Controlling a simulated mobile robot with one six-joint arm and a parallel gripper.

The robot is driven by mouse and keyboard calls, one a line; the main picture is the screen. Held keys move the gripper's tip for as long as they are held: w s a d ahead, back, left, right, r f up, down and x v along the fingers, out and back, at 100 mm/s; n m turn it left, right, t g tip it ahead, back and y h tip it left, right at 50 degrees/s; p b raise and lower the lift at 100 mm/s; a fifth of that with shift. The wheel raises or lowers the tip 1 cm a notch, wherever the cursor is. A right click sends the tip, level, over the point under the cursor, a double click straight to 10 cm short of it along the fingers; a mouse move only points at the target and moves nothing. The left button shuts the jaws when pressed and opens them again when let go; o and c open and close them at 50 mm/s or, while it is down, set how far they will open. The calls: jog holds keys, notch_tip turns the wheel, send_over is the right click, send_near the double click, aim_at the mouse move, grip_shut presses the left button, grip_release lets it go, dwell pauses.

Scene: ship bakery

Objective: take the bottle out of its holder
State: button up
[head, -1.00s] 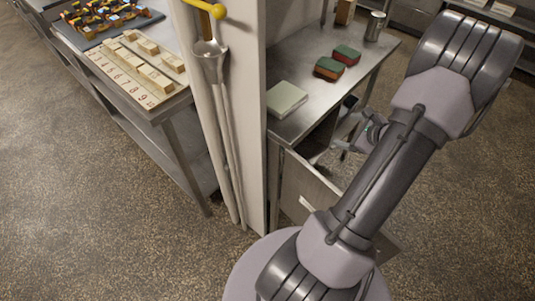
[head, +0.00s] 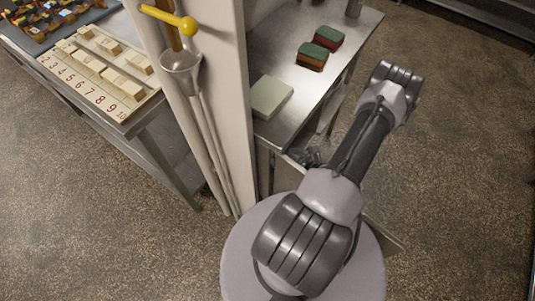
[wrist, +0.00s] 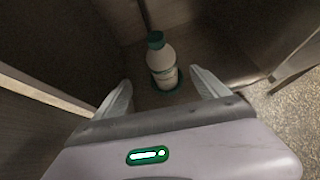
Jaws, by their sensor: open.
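A white bottle (wrist: 163,63) with a green cap stands inside a dark, drawer-like space in the wrist view. A green ring, the holder (wrist: 181,84), shows around its lower part. The fingers of my gripper (wrist: 160,76) are apart, one on each side of the bottle in the picture. I cannot tell how much depth lies between the fingertips and the bottle; no contact shows. In the head view my gripper (head: 311,158) is low beside the table edge, partly hidden by my arm. The bottle and holder are hidden there.
The open drawer's front (head: 384,232) shows beside my base. The metal table (head: 290,97) carries a pale block (head: 271,97) and two sponge-like blocks (head: 312,56). A post with a hanging scoop (head: 181,75) stands left. A numbered board (head: 95,92) lies on another table.

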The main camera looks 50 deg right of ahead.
jog(key=b+x, duration=0.5)
jog(key=x, duration=0.7)
jog(key=shift+w+d+f+b, duration=0.15)
jog(key=shift+w+f+b, duration=0.15)
jog(key=shift+b, duration=0.1)
jog(key=shift+w+r, duration=0.1)
jog(key=shift+c, duration=0.4)
grip_shut()
